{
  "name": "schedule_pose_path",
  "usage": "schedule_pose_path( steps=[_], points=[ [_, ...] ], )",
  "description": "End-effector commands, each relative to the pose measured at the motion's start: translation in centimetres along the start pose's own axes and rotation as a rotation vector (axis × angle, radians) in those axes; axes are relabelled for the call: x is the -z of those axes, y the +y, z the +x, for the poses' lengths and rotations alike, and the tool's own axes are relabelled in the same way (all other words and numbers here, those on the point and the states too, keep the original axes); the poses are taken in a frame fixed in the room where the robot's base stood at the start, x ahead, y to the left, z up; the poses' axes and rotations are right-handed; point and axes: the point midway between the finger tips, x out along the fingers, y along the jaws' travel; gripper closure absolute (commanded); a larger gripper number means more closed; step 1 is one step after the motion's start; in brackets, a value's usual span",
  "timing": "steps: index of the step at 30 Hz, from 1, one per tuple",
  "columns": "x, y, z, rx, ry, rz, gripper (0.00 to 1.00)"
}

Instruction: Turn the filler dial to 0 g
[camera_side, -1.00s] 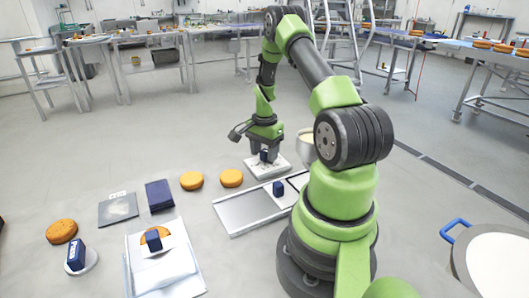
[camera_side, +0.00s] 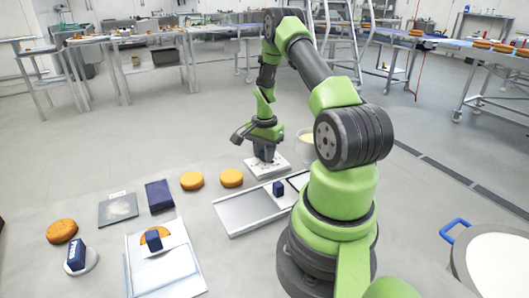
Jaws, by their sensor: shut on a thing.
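The filler dial is a small dark blue knob (camera_side: 265,157) on a pale plate (camera_side: 280,171) just behind the metal tray. My gripper (camera_side: 264,159) points straight down over the plate and is shut on the knob. The fingers hide most of the knob. The scale marks on the plate are too small to read, so I cannot tell which value the dial points at.
A metal tray (camera_side: 239,216) with a dark blue block (camera_side: 278,189) lies in front of the plate. A cream-coloured container (camera_side: 306,142) stands just right of my gripper. Two orange rounds (camera_side: 191,180) (camera_side: 231,177) lie to the left.

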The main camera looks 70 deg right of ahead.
Motion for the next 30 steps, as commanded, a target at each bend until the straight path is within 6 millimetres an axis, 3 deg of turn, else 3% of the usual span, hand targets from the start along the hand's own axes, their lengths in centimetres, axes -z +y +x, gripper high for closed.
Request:
schedule_pose_path(
  steps=[21, 30],
  points=[
    [0.03, 0.05, -0.03, 0.0, 0.001, -0.589, 0.98],
    [0.04, 0.06, -0.03, 0.0, 0.001, -0.749, 0.98]
  ],
)
